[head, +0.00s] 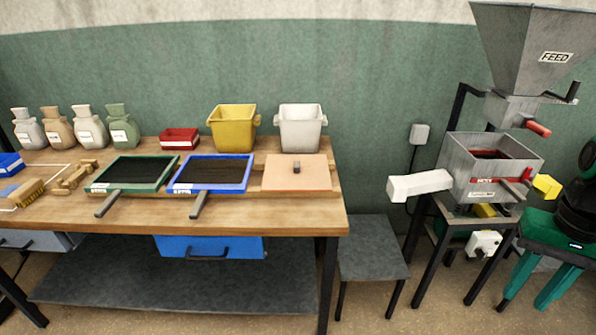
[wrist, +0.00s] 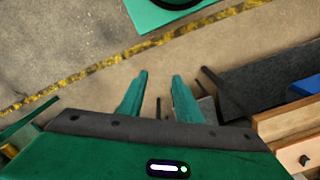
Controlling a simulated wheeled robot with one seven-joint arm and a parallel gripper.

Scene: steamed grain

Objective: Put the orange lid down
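My gripper (head: 522,306) is at the lower right of the head view, fingers pointing down, well to the right of the bench and apart from the lid.
A green-rimmed tray (head: 168,165), a yellow bin (head: 232,128) and a white bin (head: 300,132) stand on the bench. A low grey stool (head: 373,247) stands beside it. A grey feed machine (head: 490,170) on a stand is between the bench and my gripper.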

